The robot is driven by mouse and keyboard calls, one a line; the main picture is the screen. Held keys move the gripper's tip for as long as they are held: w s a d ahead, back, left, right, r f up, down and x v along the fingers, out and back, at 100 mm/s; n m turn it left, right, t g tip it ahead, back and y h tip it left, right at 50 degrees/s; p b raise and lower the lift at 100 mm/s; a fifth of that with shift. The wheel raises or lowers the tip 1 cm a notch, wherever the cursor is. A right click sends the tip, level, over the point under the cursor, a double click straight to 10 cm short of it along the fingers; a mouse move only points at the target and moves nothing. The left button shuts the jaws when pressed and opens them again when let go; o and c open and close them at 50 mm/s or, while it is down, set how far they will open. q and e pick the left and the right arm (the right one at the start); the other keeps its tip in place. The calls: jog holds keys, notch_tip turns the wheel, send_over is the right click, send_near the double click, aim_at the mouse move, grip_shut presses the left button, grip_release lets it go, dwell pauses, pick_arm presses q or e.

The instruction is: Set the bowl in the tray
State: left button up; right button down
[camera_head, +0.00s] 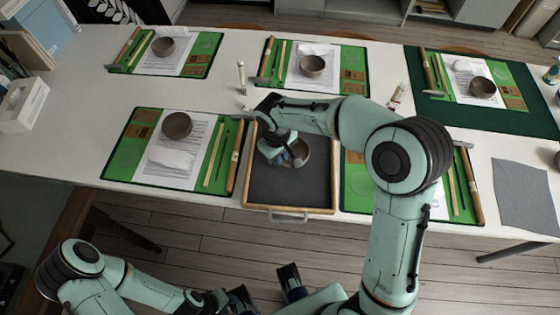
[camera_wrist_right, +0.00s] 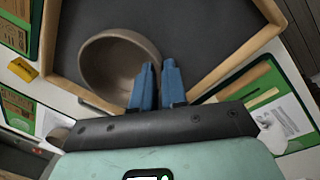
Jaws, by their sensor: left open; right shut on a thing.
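The tray (camera_head: 285,192) has a dark floor, wooden sides and a metal handle, and sits in the middle of the table's front edge. The grey-brown bowl (camera_head: 302,150) is over the far part of the tray. In the right wrist view, the bowl (camera_wrist_right: 100,65) lies within the tray's wooden sides (camera_wrist_right: 237,57). My right gripper (camera_head: 284,158) is shut on the bowl's rim, its blue fingers (camera_wrist_right: 158,88) close together. I cannot tell whether the bowl touches the tray floor. My left gripper (camera_head: 266,292) is open and empty, below the table's front edge.
A green mat with another bowl (camera_head: 177,125) is left of the tray. Another green mat (camera_head: 356,185) is on the right, partly behind my right arm. More mats with bowls (camera_head: 313,66) line the back. A small bottle (camera_head: 241,76) stands behind the tray.

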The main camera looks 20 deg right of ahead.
notch_tip(320, 180, down, 4)
jog(key=shift+r, duration=0.3)
jog(key=c, duration=1.2)
grip_release()
jog(key=shift+o, duration=0.2)
notch_tip(320, 180, up, 12)
jog(key=a+p, duration=0.1)
jog(key=shift+s, duration=0.15)
jog(key=shift+a, duration=0.1)
